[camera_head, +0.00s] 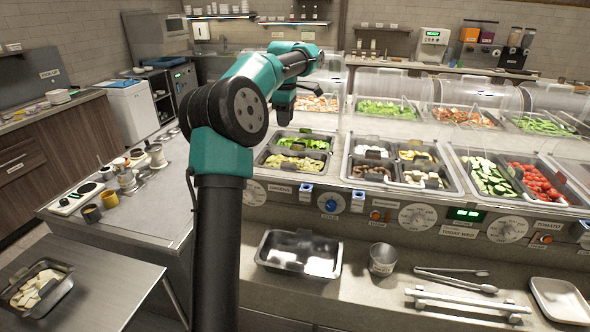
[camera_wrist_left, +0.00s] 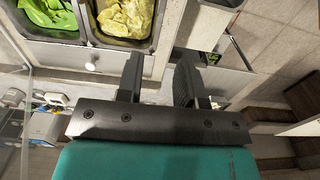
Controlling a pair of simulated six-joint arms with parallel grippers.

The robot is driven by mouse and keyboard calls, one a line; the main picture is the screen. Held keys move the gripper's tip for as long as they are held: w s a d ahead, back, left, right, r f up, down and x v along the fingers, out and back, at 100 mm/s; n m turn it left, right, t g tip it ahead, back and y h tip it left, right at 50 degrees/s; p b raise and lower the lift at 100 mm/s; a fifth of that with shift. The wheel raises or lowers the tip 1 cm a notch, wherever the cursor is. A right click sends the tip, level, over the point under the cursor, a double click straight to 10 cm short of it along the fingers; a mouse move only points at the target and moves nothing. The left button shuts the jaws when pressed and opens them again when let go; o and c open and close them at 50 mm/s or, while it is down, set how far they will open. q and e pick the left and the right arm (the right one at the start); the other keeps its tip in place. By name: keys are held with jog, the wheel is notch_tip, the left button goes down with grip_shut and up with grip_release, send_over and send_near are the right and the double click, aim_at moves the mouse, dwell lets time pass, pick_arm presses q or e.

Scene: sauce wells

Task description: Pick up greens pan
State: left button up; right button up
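A metal pan of bright green leaves (camera_head: 300,143) sits in a counter well in the head view, behind a pan of yellowish food (camera_head: 296,162). The leafy pan (camera_wrist_left: 50,20) also shows at the top left of the left wrist view, with the yellowish pan (camera_wrist_left: 122,22) beside it. My left gripper (camera_head: 281,117) hangs above and behind the leafy pan in the head view. In the wrist view its two fingers (camera_wrist_left: 158,75) are apart with nothing between them. My right gripper is not in view.
Wells with other food pans (camera_head: 400,166) and a vegetable well (camera_head: 510,181) lie to the right. Clear covers (camera_head: 390,82) stand behind. An empty metal pan (camera_head: 298,254), a metal cup (camera_head: 383,259) and tongs (camera_head: 455,281) occupy the front shelf. A side table holds another pan (camera_head: 39,286).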

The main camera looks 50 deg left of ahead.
pick_arm(q)
send_over(288, 163)
jog(key=f, duration=1.1)
jog(key=shift+s+a+f, duration=0.1)
jog(key=shift+a+f, duration=0.15)
jog(key=shift+w+d+f, duration=0.15)
jog(key=shift+f, duration=1.15)
jog(key=shift+w+d+f, duration=0.1)
jog(key=shift+f, duration=1.2)
grip_shut()
